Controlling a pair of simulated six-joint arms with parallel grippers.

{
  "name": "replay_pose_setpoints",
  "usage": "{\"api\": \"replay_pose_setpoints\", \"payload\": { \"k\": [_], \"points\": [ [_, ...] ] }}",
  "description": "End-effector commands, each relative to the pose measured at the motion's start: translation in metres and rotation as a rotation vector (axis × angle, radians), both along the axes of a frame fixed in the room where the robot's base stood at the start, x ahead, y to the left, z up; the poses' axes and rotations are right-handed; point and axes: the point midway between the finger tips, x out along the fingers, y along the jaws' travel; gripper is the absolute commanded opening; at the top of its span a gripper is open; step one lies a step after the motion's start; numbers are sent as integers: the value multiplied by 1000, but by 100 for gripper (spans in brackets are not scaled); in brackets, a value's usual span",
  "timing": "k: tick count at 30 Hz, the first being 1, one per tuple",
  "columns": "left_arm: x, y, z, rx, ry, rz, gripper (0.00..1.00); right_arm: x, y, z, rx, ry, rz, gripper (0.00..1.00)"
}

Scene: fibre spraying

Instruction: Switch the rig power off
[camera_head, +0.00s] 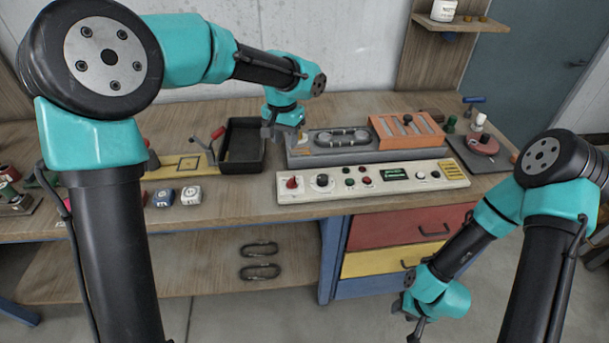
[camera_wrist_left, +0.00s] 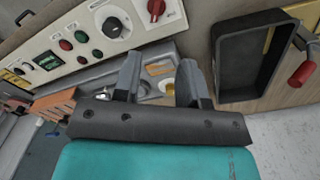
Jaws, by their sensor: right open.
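The cream control panel (camera_head: 375,192) lies along the bench front, with a red rotary knob (camera_head: 292,183) at its left end, a black dial (camera_head: 322,180), several buttons and a lit green display (camera_head: 395,174). The red knob also shows at the top of the left wrist view (camera_wrist_left: 156,9), beside the black dial (camera_wrist_left: 113,27). Which control is the rig power is not readable. My left gripper (camera_head: 284,134) hangs behind the panel's left end, apart from the knob. Its fingers (camera_wrist_left: 160,82) are spread and empty. My right gripper (camera_head: 408,310) is low in front of the drawers, open and empty.
Behind the panel sits a grey fixture (camera_head: 300,151) with an orange block (camera_head: 405,130). A black tray (camera_head: 243,145) stands just left of my left gripper, beside a red-handled lever (camera_head: 218,133). The bench strip before the panel is clear.

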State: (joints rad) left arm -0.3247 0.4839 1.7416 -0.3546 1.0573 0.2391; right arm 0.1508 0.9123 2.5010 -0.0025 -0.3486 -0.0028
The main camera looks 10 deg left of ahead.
Motion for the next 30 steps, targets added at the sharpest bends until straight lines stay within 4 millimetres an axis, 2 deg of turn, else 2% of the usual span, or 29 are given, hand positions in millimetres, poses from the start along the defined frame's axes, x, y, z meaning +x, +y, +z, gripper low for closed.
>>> {"api": "replay_pose_setpoints", "payload": {
  "k": [2,5,16,23,30],
  "points": [
    [7,-5,17,13,-7,-14,38,0,0,0,0,0,0,43],
    [10,-6,27,23,-7,-22,38,0,0,0,0,0,1,43],
    [10,-6,25,23,-5,-23,38,0,0,0,0,0,1,43],
    [10,-6,6,25,-3,-23,38,0,0,0,0,0,1,43],
    [9,-6,-32,25,-2,-24,38,0,0,0,0,0,1,43]
  ]
}}
